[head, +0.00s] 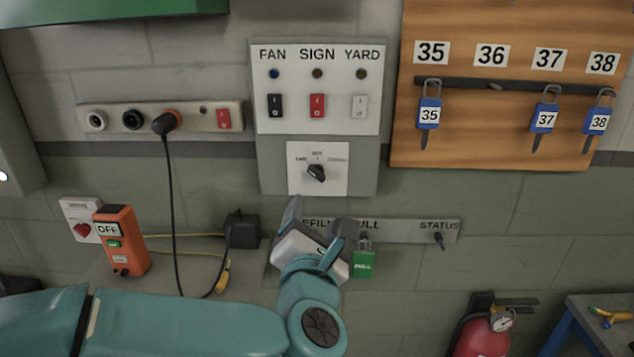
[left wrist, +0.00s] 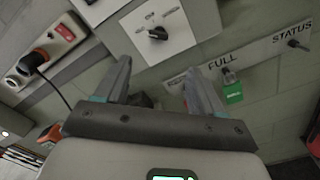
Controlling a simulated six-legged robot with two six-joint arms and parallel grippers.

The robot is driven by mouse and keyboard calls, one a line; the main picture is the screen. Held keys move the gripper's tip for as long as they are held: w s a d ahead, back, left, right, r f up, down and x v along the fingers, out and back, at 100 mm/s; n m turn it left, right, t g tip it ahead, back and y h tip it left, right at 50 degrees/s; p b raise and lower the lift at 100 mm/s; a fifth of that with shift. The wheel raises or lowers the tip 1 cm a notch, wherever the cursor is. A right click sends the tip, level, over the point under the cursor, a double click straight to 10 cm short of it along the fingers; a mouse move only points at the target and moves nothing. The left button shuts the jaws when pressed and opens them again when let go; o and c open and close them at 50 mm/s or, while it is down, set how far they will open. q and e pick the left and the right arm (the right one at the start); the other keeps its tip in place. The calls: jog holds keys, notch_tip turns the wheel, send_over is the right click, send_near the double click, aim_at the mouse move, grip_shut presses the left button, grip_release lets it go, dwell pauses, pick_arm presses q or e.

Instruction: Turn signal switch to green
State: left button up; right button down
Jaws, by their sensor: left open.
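The signal switch is a black rotary knob (head: 316,173) on a white plate below the FAN, SIGN and YARD switches. Small labels sit at its left, top and right; they are too small to read surely. The knob seems slanted toward the upper left label. In the left wrist view the knob (left wrist: 158,33) is beyond the fingertips, near the top. My left gripper (head: 319,222) is open and empty, just below the switch plate and apart from the knob. Its two fingers (left wrist: 158,78) are spread in the left wrist view. My right gripper is not in view.
A green tag (head: 363,264) hangs from the label strip (head: 400,230) right beside my left gripper. A power strip (head: 160,117) with a hanging black cable is at left. An orange OFF box (head: 121,240) stands lower left. A padlock board (head: 510,130) is at right.

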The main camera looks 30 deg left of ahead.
aim_at(316, 175)
pick_arm(q)
jog(key=p+x, duration=0.3)
jog(key=x, duration=1.1)
jog(key=shift+a+r+p, duration=0.1)
jog(key=shift+a+p, duration=0.15)
jog(key=shift+p, duration=0.05)
jog(key=shift+w, duration=0.35)
jog(key=c, duration=1.1)
jog(key=shift+o, duration=0.2)
